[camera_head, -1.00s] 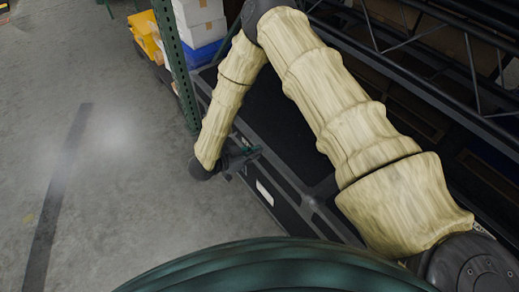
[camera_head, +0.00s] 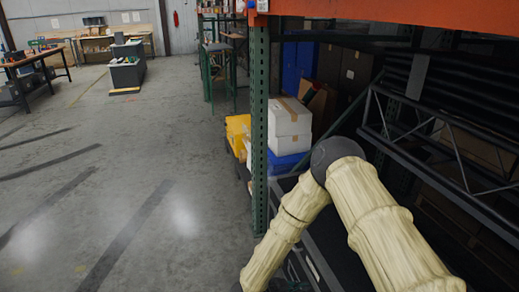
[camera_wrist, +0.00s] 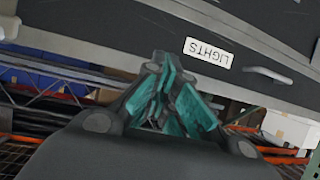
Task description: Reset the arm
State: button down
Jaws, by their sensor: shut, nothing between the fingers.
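My gripper (camera_wrist: 172,100) shows in the wrist view with its teal fingertips together and nothing held between them. A black tote (camera_wrist: 100,22) fills the top of that view, just beyond the fingertips. It bears a white label (camera_wrist: 208,53) reading LIGHTS, upside down in the picture, and a grey handle (camera_wrist: 283,77). I cannot tell whether the fingertips touch the tote. In the head view my arm is bent, with its elbow raised and its forearm running down to the bottom edge. The gripper is mostly cut off there.
A green rack post (camera_head: 260,130) stands close by my arm, under an orange beam (camera_head: 400,18). White boxes (camera_head: 290,125), a blue bin (camera_head: 287,163) and a yellow bin (camera_head: 238,135) sit behind it. Open floor (camera_head: 150,190) lies left, with workbenches farther back.

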jog(key=s+d+f+n+t+y+p, duration=0.1)
jog(key=s+d+f+n+y, duration=0.4)
jog(key=s+f+n+y, duration=0.4)
jog(key=s+d+r+n+g+y, duration=0.1)
jog(key=s+r+n+g, duration=0.1)
jog(key=s, duration=0.9)
jog(key=s+d+r+n+g+y+p, duration=0.1)
jog(key=s+r+n+g+y, duration=0.1)
jog(key=s, duration=1)
jog(key=shift+s+d+r+g, duration=0.15)
jog(key=shift+s+r+g, duration=0.05)
jog(key=shift+g, duration=0.6)
